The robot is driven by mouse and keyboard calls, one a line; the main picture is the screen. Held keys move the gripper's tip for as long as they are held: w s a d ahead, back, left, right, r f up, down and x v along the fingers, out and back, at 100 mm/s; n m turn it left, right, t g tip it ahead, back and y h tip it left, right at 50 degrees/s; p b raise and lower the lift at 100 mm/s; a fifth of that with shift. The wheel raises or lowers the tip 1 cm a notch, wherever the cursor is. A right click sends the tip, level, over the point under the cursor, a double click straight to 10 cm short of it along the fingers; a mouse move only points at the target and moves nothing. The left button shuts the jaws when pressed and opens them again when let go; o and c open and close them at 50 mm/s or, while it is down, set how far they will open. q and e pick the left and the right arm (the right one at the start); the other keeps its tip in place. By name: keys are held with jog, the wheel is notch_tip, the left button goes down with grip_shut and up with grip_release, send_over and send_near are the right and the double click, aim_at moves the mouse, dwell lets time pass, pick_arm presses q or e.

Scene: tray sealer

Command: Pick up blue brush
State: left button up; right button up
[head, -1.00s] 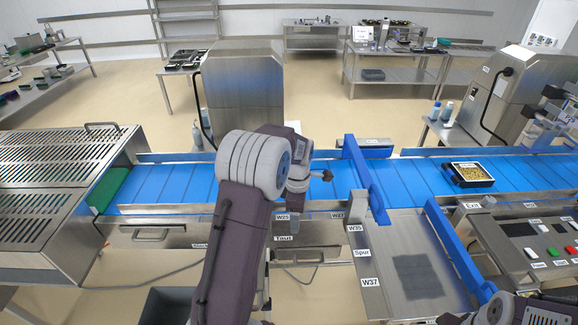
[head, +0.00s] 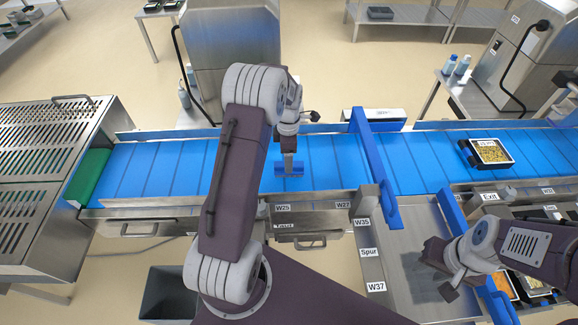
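A small darker-blue block (head: 289,169), which looks like the blue brush, shows on or just above the blue conveyor belt. My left gripper (head: 289,155) points down directly over it, with its tip at or very near the block. Whether the fingers are closed on it is too small to tell. My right gripper (head: 427,252) is over the steel side chute, apart from the block. Its finger opening cannot be made out.
A blue guide bar (head: 372,160) crosses the belt (head: 330,170) to the right of the block. A black tray of food (head: 490,151) sits farther right on the belt. Steel rails edge the belt. A dark bin (head: 168,295) stands below at the front left. Bottles (head: 455,65) stand behind.

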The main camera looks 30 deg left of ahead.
aim_at(298, 166)
pick_arm(q)
jog(key=shift+w+a+f, duration=0.15)
jog(key=shift+w+f, duration=0.1)
notch_tip(298, 166, down, 5)
jog(key=shift+w+r+p, duration=0.1)
jog(key=shift+p, duration=0.95)
jog(key=shift+f, duration=0.2)
pick_arm(e)
jog(key=shift+w+a+r, duration=0.15)
jog(key=shift+w+r, duration=0.05)
jog(key=shift+r, duration=0.35)
jog(key=shift+w+a+r, duration=0.1)
jog(key=shift+w+r, duration=0.05)
jog(key=shift+r, duration=0.35)
pick_arm(q)
jog(key=shift+f, duration=0.1)
jog(key=c, duration=1.5)
